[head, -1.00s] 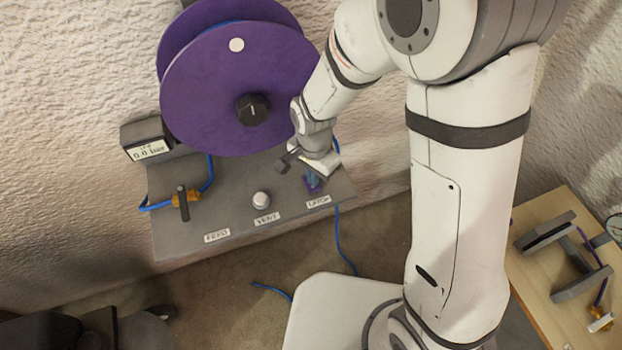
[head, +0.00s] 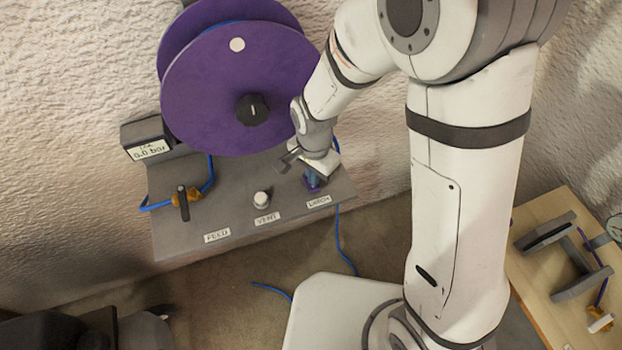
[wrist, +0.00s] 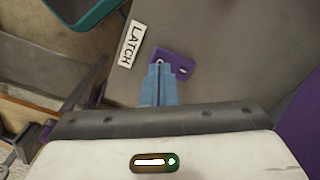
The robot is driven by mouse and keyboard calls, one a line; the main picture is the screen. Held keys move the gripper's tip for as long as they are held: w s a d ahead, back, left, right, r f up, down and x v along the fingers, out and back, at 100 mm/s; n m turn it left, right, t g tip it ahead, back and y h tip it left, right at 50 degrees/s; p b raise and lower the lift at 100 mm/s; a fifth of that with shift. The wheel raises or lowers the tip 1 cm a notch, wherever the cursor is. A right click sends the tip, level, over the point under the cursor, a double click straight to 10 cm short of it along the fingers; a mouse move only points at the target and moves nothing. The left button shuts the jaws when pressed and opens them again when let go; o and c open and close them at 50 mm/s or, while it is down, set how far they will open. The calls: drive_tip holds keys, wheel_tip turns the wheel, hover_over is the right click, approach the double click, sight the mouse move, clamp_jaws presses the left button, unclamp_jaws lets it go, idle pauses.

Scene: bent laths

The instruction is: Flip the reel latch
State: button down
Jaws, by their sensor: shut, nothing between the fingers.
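The reel latch (wrist: 184,67) is a small purple piece behind the LATCH label (wrist: 132,44) on the grey panel. In the head view the latch (head: 312,188) shows just below my gripper (head: 311,178). In the wrist view the blue fingers of my gripper (wrist: 160,68) are together, with nothing between them. Their tips are at the latch's left part, beside a small pale round spot. I cannot tell whether they touch it. The fingers hide part of the latch.
The large purple reel (head: 215,95) with a black knob (head: 252,110) stands behind the panel. A wooden table (head: 560,290) stands at right.

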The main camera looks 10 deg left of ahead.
drive_tip(key=shift+f+b, duration=0.75)
drive_tip(key=shift+f, duration=0.2)
idle(0.5)
drive_tip(key=shift+r, duration=0.1)
drive_tip(key=shift+r+p, duration=2.5)
drive_tip(key=shift+r, duration=0.95)
